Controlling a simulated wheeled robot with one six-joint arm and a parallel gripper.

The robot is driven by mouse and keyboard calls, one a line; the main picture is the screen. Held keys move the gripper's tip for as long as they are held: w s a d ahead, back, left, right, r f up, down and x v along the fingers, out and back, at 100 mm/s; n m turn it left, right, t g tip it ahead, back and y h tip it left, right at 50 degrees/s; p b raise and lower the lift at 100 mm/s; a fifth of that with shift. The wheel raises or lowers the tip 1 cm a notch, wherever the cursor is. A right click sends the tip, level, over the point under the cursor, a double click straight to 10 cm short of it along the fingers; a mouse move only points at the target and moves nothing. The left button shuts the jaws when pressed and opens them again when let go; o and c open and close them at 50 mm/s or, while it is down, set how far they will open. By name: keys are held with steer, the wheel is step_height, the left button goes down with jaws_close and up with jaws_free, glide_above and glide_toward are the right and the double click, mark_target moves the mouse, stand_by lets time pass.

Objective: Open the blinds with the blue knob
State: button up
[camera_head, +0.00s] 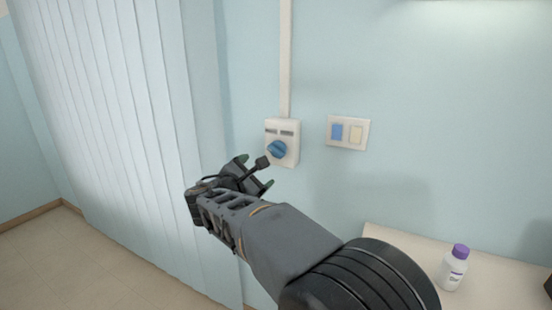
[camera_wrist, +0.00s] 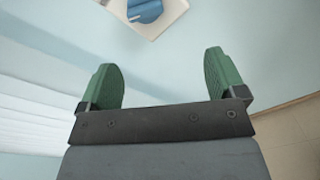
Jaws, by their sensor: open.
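The blue knob (camera_head: 277,149) sits on a white control box (camera_head: 291,153) on the wall. In the wrist view the knob (camera_wrist: 145,11) shows at the top edge, partly cut off, ahead of the fingertips. The white vertical blinds (camera_head: 110,110) hang at the left with their slats drawn across. My gripper (camera_head: 256,173) is open and empty, just below and in front of the knob, apart from it. In the wrist view its two green fingers (camera_wrist: 162,80) stand wide apart with only wall between them.
A wall plate (camera_head: 348,118) with a blue and a cream switch is right of the control box. A white conduit (camera_head: 286,60) runs up from the box. A counter (camera_head: 410,244) at the lower right holds a white bottle with a purple cap (camera_head: 454,267).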

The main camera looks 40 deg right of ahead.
mark_target(275, 151)
steer(key=shift+n+t+h, duration=0.3)
steer(key=shift+n, duration=0.3)
steer(key=x, duration=0.4)
steer(key=r+p+x, duration=0.1)
steer(key=x, duration=0.4)
steer(key=w+x, duration=0.1)
steer(key=x, duration=0.4)
steer(key=shift+w+a+r+p, duration=0.1)
steer(key=shift+a+r+p, duration=0.05)
steer(key=shift+p, duration=0.15)
steer(key=c, duration=0.9)
steer(key=shift+b, duration=0.3)
